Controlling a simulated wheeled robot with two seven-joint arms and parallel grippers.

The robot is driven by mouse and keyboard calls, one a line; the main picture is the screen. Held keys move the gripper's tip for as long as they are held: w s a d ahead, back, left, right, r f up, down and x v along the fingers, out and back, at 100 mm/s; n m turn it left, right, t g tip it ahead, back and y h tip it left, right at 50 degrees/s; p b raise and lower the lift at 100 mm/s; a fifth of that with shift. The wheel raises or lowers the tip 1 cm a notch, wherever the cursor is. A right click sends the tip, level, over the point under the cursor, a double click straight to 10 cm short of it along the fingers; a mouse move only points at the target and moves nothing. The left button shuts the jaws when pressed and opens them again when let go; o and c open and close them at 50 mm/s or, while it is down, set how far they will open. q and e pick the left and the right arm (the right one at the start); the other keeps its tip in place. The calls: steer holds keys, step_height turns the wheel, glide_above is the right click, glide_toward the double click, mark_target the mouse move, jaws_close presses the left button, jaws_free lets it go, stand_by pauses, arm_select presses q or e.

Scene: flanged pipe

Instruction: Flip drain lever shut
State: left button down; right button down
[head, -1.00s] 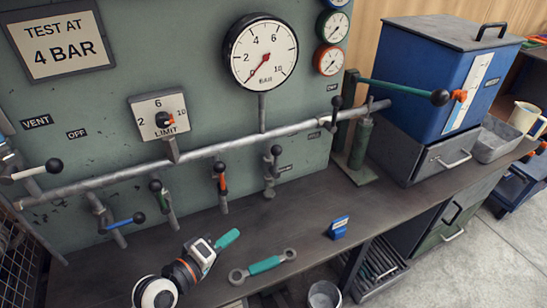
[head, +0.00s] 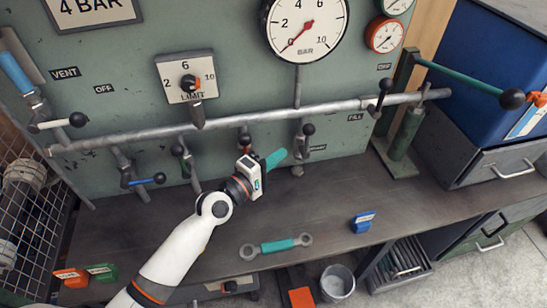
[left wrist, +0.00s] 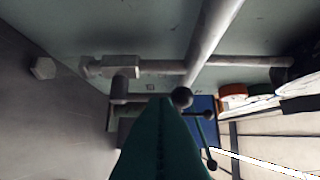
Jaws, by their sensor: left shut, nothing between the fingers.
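The drain lever's black ball knob (head: 308,129) stands up on a short valve branch below the long grey pipe (head: 250,117). A small label (head: 317,148), too small to read surely, sits beside it. My left gripper (head: 276,158) has teal fingers, shut and empty, just left of and below this knob, apart from it in the head view. In the left wrist view the shut teal fingers (left wrist: 165,110) point at the pipework, with a black ball (left wrist: 181,97) close by the tip. My right gripper is not in view.
A green stand (head: 405,135) is to the right.

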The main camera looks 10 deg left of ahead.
mark_target(306, 140)
arm_select(q)
steer(key=x, duration=0.6)
steer(key=shift+w, duration=0.2)
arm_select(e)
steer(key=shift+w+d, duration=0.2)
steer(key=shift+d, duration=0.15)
arm_select(q)
steer(key=shift+d, duration=0.15)
